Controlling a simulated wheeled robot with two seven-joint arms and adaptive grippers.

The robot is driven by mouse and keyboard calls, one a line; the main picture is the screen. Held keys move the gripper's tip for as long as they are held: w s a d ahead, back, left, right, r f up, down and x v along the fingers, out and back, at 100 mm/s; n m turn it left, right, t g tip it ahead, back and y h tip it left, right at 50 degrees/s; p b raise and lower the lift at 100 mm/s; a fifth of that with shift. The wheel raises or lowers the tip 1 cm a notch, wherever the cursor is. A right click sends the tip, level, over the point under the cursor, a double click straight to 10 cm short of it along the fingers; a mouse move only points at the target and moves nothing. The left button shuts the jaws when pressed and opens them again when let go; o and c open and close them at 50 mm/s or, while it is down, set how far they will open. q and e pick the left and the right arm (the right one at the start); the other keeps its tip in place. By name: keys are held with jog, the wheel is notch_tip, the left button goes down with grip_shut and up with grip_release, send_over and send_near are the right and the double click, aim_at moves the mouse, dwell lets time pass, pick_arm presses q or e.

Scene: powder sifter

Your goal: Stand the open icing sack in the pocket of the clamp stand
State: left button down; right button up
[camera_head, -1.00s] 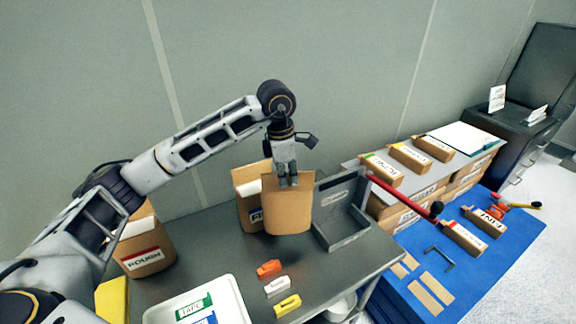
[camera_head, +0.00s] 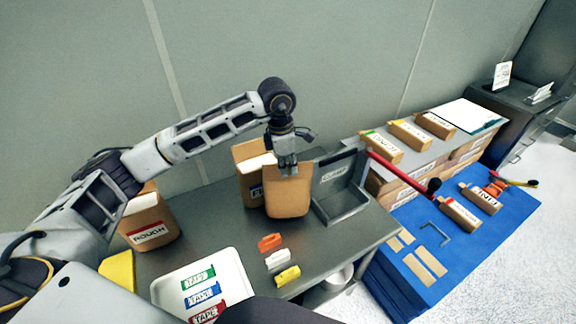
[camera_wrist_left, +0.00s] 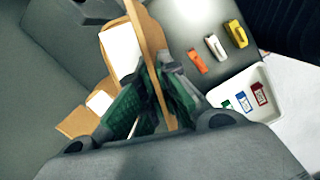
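My left gripper (camera_head: 288,168) is shut on the top edge of a brown paper sack (camera_head: 289,197). In the left wrist view the fingers (camera_wrist_left: 150,95) pinch its tan wall (camera_wrist_left: 150,35). The held sack hangs about upright, just left of the grey clamp stand (camera_head: 341,205) and outside its pocket. No label shows on it, and I cannot tell whether its base touches the table. A second sack (camera_head: 246,180) with a white top stands behind it, partly hidden. My right gripper is not in view.
A sack marked ROUGH (camera_head: 150,238) stands at the left. A white tray (camera_head: 238,262) holds tapes. Orange, white and yellow pieces lie in front of the held sack. A red bar (camera_head: 395,170) extends right from the stand. A blue mat (camera_head: 400,270) holds several boxes.

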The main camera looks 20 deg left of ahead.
aim_at(288, 180)
pick_arm(q)
jog(key=shift+f+p, duration=0.3)
jog(key=shift+f, duration=1.55)
jog(key=c, duration=2.1)
grip_release()
jog(key=shift+f, duration=0.2)
jog(key=o, duration=0.5)
jog(key=shift+s, duration=0.1)
jog(key=shift+c, duration=0.2)
jog(key=shift+r, duration=0.15)
jog(key=shift+r, duration=0.7)
notch_tip(288, 180, up, 10)
jog(key=a+b, duration=0.1)
jog(key=b, duration=0.1)
jog(key=shift+s+r, duration=0.2)
jog(key=shift+s, duration=0.25)
